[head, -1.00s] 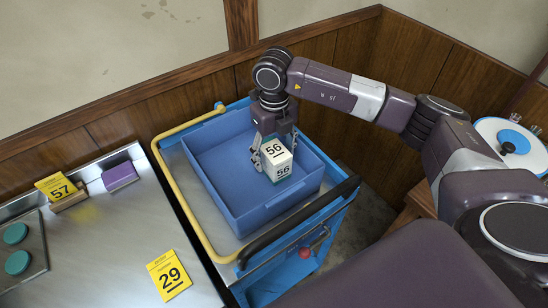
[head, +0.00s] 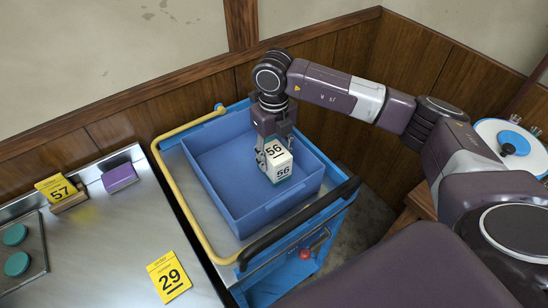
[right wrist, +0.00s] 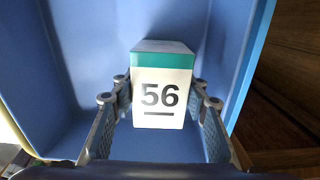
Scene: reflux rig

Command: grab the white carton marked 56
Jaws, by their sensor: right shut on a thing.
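The white carton marked 56 (head: 279,165) has a green band and sits inside the blue tray (head: 222,200), near its right side. My right gripper (head: 272,160) reaches down from above and is shut on the carton. In the right wrist view the carton (right wrist: 160,97) stands between the two fingers of the right gripper (right wrist: 162,108), its 56 facing the camera. Whether the carton touches the tray floor is hard to tell. My left gripper is not in view.
The tray rests on a blue cart with a yellow rail (head: 178,197) and a dark handle (head: 300,224). On the steel counter (head: 110,240) at left are yellow cards 57 (head: 58,189) and 29 (head: 168,277) and a purple block (head: 120,177). The tray's left part is empty.

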